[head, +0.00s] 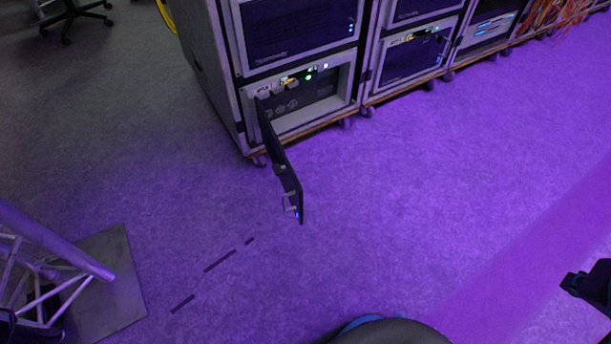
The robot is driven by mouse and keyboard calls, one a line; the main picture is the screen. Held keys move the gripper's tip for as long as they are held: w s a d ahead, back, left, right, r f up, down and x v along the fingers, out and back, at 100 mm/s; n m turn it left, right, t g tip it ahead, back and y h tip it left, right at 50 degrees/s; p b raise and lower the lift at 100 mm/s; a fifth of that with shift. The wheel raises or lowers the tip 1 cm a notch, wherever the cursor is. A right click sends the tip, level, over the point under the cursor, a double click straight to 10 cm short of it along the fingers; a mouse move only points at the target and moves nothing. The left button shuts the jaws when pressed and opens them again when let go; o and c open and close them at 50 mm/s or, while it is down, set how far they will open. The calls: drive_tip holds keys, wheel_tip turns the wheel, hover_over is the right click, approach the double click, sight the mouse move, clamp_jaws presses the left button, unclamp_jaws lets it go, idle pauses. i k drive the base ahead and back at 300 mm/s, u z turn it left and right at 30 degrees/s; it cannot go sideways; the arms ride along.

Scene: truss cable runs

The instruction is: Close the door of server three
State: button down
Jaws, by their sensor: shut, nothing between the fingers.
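A dark door panel (283,168) stands open on the lower server (305,92) of the left rack. It is hinged at that server's left side and swings out over the floor toward me. A small handle and a blue light show near its free end. The server's front is exposed, with green lights and round fans. I cannot read a number on it. My gripper (573,284) is at the right edge, partly cut off by the frame. It is shut and empty, far from the door and apart from it.
Another server (292,28) with a shut front sits above. More racks on castors run to the right, with orange cables (548,15) at the far end. A metal truss (50,255) on a base plate stands at lower left. The floor between is clear.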

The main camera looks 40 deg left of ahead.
sight(293, 190)
drive_tip(key=i, duration=0.95)
drive_tip(key=u, duration=2)
